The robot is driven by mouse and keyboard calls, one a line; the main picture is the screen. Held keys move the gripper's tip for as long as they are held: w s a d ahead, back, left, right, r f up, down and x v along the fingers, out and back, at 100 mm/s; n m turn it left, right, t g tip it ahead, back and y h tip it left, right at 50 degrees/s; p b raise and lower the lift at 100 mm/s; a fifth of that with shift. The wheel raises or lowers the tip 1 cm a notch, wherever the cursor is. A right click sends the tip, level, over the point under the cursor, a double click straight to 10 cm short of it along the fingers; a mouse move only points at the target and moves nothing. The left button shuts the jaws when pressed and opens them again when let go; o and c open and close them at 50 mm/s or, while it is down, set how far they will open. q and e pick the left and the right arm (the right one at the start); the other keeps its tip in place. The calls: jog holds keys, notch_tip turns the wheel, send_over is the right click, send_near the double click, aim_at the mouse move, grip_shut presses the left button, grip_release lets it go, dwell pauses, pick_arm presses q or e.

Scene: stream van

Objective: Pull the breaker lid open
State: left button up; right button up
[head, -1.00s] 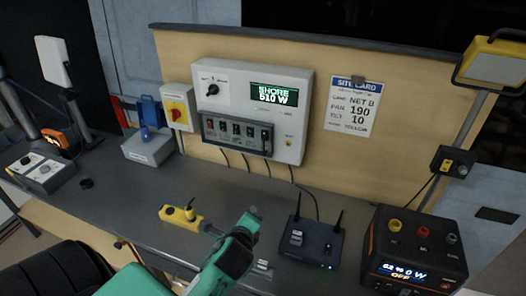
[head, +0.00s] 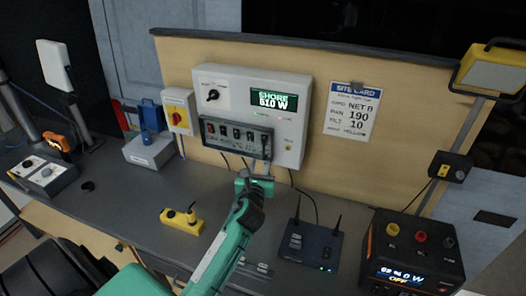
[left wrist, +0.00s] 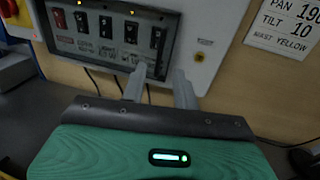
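The breaker lid (head: 236,139) is a dark-framed cover on the lower part of the white power panel (head: 230,86). Its frame also shows in the left wrist view (left wrist: 168,45), with several breaker switches visible through or inside it; it looks closed. My left gripper (head: 258,180) is just below the lid's lower right corner, in front of the panel. In the left wrist view its two fingers (left wrist: 159,80) are apart with nothing between them. The fingertips are near the lid's right lower edge; whether they touch it I cannot tell. My right gripper is out of view.
Cables hang below the panel. A yellow box (head: 182,220) lies on the desk (head: 120,200), and a router with antennas (head: 308,246) stands to the right. A black power unit (head: 412,252) is at the front right. A site card (head: 352,110) hangs beside the panel.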

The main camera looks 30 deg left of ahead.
pick_arm(q)
jog(key=p+x, duration=0.1)
jog(key=x, duration=0.6)
jog(key=shift+s, duration=0.1)
jog(key=shift+c, duration=0.4)
grip_shut()
